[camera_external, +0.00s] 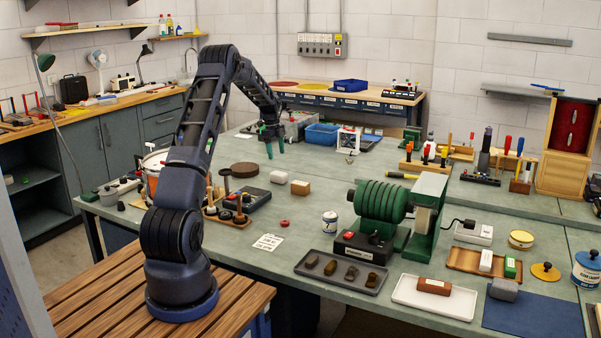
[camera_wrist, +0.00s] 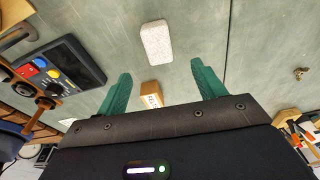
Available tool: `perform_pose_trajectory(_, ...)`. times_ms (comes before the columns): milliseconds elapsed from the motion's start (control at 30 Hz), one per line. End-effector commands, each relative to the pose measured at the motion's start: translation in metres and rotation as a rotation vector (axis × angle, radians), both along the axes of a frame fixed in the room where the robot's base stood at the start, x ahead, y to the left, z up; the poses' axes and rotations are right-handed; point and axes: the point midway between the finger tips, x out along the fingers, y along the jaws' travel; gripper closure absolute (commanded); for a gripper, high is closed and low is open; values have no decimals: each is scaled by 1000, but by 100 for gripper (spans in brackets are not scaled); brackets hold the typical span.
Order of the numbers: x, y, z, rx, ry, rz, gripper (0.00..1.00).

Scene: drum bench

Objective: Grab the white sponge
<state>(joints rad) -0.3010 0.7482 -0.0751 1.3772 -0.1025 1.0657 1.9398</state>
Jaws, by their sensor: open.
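The white sponge appears to be the pale speckled block (camera_external: 279,177) lying flat on the grey-green bench near the middle. It also shows in the wrist view (camera_wrist: 156,40), above and ahead of the fingertips. My gripper (camera_external: 275,149) hangs above the bench, behind and a little left of the sponge in the external view. In the wrist view my gripper (camera_wrist: 161,72) has its two green fingers wide apart with nothing held between them. The gripper is apart from the sponge.
A tan block (camera_external: 300,188) sits right beside the sponge; it shows between the fingers in the wrist view (camera_wrist: 151,95). A dark control box (camera_external: 248,198) is to the left. A green ribbed machine (camera_external: 383,200) stands to the right. Bare bench lies in front.

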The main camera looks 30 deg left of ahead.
Motion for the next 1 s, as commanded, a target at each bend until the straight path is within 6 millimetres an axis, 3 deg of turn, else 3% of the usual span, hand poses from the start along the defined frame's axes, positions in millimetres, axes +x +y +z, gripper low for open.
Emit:
perform_pose_trajectory(233,1,-1,-18,-3,3,-10,31)
perform_pose_trajectory(500,1,-7,-54,-3,2,-9,31)
perform_pose_trajectory(767,-1,-8,-71,-2,2,-9,31)
perform_pose_trajectory(1000,-4,-13,-102,-2,3,-9,31)
